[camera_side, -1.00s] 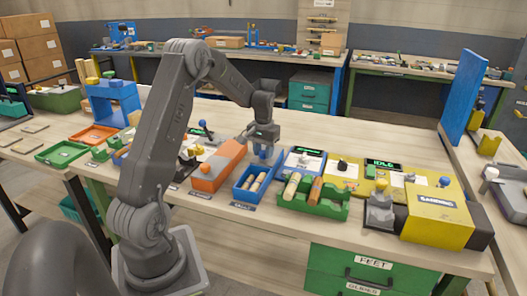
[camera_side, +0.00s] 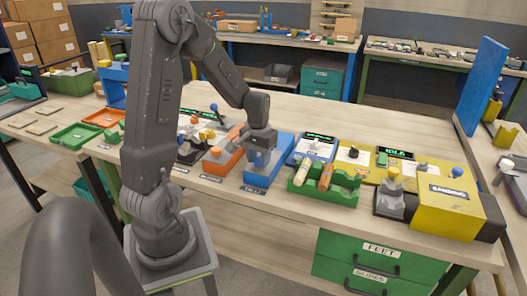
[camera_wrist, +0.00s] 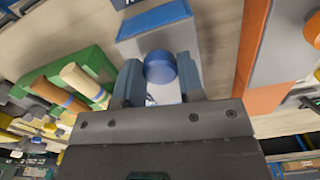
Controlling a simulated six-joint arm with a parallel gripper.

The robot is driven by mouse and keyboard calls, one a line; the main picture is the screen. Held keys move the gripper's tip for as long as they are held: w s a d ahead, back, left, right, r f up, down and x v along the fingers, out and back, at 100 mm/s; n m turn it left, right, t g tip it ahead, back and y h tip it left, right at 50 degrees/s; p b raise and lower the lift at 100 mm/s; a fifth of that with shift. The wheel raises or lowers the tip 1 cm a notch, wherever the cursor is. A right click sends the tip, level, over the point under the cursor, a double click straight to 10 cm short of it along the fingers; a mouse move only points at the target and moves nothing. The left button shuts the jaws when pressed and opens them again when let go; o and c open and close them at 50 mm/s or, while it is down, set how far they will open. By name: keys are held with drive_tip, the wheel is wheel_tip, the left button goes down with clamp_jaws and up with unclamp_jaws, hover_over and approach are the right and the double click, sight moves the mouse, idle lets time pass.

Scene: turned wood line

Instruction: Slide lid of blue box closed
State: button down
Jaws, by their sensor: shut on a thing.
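The blue box (camera_side: 256,181) stands on the bench between an orange box and a green rack. Its lid lies over the top, and no wooden pieces show inside it. My gripper (camera_side: 262,158) is above the lid, toward its middle. In the wrist view, my gripper's two fingers are shut on a round blue knob (camera_wrist: 160,66) on the lid. The lid's flat surface (camera_wrist: 150,42) shows ahead of the knob, with a brighter blue strip (camera_wrist: 155,15) at the box's end. The fingers and wrist hide the rest of the lid.
The green rack (camera_side: 335,195) holding turned wooden pieces stands close on the right in the side view. The orange box (camera_side: 222,158) is close on the left. A yellow sanding machine (camera_side: 445,205) stands farther right. Bare bench lies behind the boxes.

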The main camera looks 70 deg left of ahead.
drive_tip(key=shift+s+d, duration=0.15)
drive_tip(key=c, duration=0.7)
unclamp_jaws()
drive_tip(key=shift+c, duration=0.2)
drive_tip(key=shift+r, duration=0.1)
wheel_tip(320, 180, up, 14)
drive_tip(key=s+d+r+m+t, duration=0.1)
drive_tip(key=s+d+m+t, duration=0.1)
drive_tip(key=d, duration=0.9)
drive_tip(key=s+d+r+m+t, duration=0.2)
drive_tip(key=s+d+m, duration=0.3)
drive_tip(key=d, duration=0.6)
drive_tip(key=shift+s+d+t, duration=0.2)
drive_tip(key=shift+s+t, duration=0.5)
drive_tip(key=shift+t, duration=0.1)
